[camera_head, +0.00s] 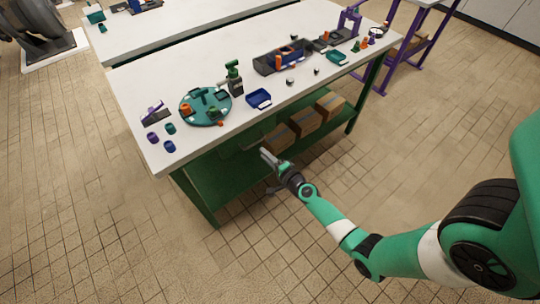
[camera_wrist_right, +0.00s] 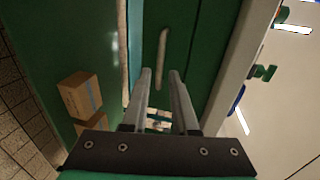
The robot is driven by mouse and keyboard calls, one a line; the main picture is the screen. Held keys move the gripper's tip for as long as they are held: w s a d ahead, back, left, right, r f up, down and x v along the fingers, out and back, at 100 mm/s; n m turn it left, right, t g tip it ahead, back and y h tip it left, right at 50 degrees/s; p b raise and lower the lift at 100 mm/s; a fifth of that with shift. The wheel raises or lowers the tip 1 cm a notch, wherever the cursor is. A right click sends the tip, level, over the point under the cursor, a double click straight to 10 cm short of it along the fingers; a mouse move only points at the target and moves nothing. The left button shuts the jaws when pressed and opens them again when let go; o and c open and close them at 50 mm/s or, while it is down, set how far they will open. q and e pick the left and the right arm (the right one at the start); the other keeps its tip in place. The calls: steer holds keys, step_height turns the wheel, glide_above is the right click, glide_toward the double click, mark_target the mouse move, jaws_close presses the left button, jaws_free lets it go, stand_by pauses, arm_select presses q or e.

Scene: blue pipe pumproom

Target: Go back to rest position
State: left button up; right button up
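My right arm (camera_head: 340,228) comes in from the right and is green and white. It reaches toward the front edge of the white-topped workbench. My right gripper (camera_head: 268,173) hangs in front of that edge, beside the boxes on the lower shelf. In the right wrist view the gripper (camera_wrist_right: 160,78) shows its two grey fingers apart with nothing between them. My left arm and left gripper are not in the head view.
The workbench (camera_head: 165,71) carries a teal round tray (camera_head: 187,93), a blue tray (camera_head: 258,98), a dark bin (camera_head: 268,64) and small parts. Cardboard boxes (camera_head: 303,121) sit on its green lower shelf (camera_head: 205,182). Tiled floor (camera_head: 110,250) in front is clear.

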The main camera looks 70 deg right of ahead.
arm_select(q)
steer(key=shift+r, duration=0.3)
arm_select(e)
steer(key=v, duration=0.3)
steer(key=shift+s, duration=0.1)
steer(key=shift+r, duration=0.1)
